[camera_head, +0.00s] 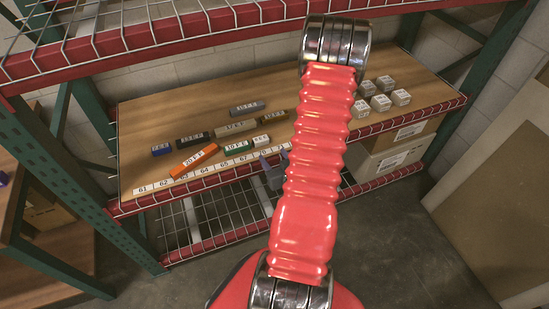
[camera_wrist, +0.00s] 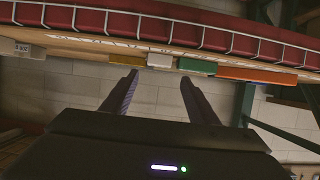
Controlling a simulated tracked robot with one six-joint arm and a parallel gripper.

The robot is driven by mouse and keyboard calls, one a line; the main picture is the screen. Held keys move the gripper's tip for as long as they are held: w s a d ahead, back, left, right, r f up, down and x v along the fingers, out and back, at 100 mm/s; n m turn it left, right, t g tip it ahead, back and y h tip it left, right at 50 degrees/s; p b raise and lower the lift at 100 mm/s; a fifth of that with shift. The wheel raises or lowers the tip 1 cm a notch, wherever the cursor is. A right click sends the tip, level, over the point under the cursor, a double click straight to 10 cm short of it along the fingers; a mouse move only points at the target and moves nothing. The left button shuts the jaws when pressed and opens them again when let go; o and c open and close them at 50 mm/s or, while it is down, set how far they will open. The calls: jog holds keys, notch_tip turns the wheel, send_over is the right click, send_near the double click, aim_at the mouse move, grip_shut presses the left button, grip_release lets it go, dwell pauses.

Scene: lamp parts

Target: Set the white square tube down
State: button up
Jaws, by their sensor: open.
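In the head view my red arm hides most of my gripper.
A green tube (camera_head: 238,147) lies beside the white one, with an orange tube (camera_head: 194,160) further left. Tan (camera_head: 235,128), brown (camera_head: 273,116) and grey-blue (camera_head: 247,108) tubes lie behind. Several small white boxes (camera_head: 381,103) stand at right. A red lip (camera_head: 225,183) edges the shelf.

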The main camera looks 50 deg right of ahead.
jog(key=shift+w, duration=0.15)
jog(key=w+a+r+n+g+y, duration=0.1)
jog(key=w+a+r+n+g, duration=0.1)
jog(key=w+a+r, duration=0.6)
jog(key=w+a+r+n+g+y, duration=0.1)
jog(key=w+a+r+n+y, duration=0.15)
jog(key=a+r, duration=0.5)
jog(key=s+a+r+g+y, duration=0.1)
jog(key=s+a+r, duration=0.3)
jog(key=a, duration=0.3)
jog(key=s+a+r+n+g+y, duration=0.1)
jog(key=s+a+r, duration=0.3)
jog(key=a, duration=0.3)
jog(key=s+a+r+n+y, duration=0.1)
jog(key=s+a+r, duration=0.4)
jog(key=a, duration=0.3)
jog(key=shift+r+g+y, duration=0.35)
jog(key=shift+r+g, duration=0.05)
jog(key=shift+r, duration=0.45)
